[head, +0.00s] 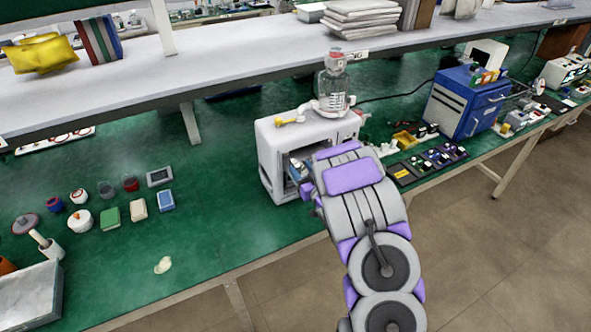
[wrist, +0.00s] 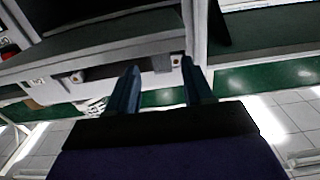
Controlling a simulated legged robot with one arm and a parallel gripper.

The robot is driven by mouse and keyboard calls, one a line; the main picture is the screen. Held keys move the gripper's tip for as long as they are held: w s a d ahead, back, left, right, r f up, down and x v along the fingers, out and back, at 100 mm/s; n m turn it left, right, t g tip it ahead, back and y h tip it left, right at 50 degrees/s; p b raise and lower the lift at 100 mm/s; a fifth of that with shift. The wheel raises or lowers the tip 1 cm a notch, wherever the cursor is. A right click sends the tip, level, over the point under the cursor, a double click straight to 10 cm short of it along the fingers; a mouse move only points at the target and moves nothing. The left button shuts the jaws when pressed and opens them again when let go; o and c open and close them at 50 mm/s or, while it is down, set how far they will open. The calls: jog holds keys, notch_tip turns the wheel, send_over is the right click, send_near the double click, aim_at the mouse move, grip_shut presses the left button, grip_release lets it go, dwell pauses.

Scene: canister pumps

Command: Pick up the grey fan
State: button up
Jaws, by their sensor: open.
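I cannot pick out a grey fan for certain in either view. My gripper (wrist: 158,88) shows two blue-grey fingers apart in the wrist view, with nothing visible between them. In the head view my arm reaches to the front of a white machine (head: 277,150) on the green bench, and the gripper end (head: 299,170) is at its open front, partly hidden by the arm. In the wrist view a pale panel edge (wrist: 95,62) lies ahead of the fingers, with a dark opening above it. What is inside the opening is too dark to tell.
A clear bottle (head: 332,88) stands on the machine. Small modules (head: 428,160) and a blue box machine (head: 467,100) are to the right. Several jars and blocks (head: 110,217) are to the left. A grey shelf (head: 230,50) runs above the bench.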

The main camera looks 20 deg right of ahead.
aim_at(299, 168)
jog(key=w, duration=0.4)
jog(key=shift+w+a+f+b, duration=0.15)
jog(key=shift+w+a+b, duration=0.1)
jog(key=shift+b, duration=0.15)
jog(key=shift+s, duration=0.1)
jog(key=shift+c, duration=0.2)
grip_shut()
